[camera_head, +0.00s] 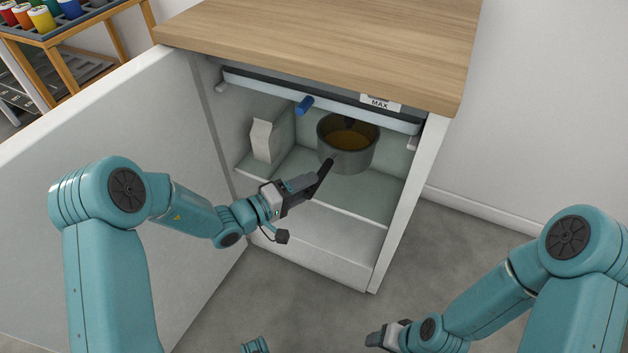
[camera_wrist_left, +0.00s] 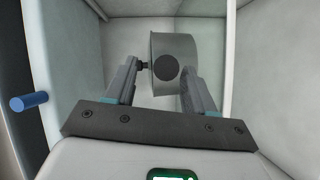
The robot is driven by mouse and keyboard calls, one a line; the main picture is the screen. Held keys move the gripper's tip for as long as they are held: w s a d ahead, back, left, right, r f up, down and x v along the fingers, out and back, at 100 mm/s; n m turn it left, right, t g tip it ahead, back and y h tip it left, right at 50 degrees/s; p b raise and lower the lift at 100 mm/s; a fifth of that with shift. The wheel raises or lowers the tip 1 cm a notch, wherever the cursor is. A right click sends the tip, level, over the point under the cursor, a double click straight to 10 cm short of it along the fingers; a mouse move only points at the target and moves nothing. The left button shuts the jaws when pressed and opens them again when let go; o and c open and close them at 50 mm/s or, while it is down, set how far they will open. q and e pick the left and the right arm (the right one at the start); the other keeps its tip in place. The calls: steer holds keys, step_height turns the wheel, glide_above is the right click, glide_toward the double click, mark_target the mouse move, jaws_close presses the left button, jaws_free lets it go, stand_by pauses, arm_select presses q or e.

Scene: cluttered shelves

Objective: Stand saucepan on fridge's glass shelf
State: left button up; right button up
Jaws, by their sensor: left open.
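The grey saucepan (camera_head: 363,156), with brownish contents, is inside the open fridge, upright on the greenish glass shelf (camera_head: 371,192) as far as I can tell. Its black handle (camera_head: 325,169) points forward and left. My left gripper (camera_head: 308,184) is open at the handle's free end. In the left wrist view, the round handle end (camera_wrist_left: 166,68) shows between the two spread fingers of the left gripper (camera_wrist_left: 164,75), with the saucepan wall (camera_wrist_left: 174,46) behind it. No contact between fingers and handle can be made out. My right gripper (camera_head: 376,339) is low outside the fridge, its jaws unclear.
A white carton (camera_head: 262,141) stands left of the saucepan. A bar with a blue knob (camera_head: 304,105) and a MAX label (camera_head: 380,103) crosses above.

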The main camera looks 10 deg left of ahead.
arm_select(q)
steer(key=f+p+v, duration=0.1)
steer(key=p+v, duration=0.1)
steer(key=v, duration=0.6)
steer(key=s+d+f+m+g, duration=0.1)
steer(key=s+d+f+g, duration=0.2)
steer(key=s+f+g, duration=0.35)
steer(key=s+d+f+m+g, duration=0.1)
steer(key=s+d+f+g, duration=0.25)
steer(key=s, duration=0.55)
steer(key=s+a+f+m+y, duration=0.2)
steer(key=s+a+f+y, duration=0.2)
steer(key=s+f+y, duration=0.3)
steer(key=shift+a+f+g+y, duration=0.2)
steer(key=shift+f+g+y, duration=0.25)
steer(key=shift+y, duration=0.25)
steer(key=shift+s, duration=0.1)
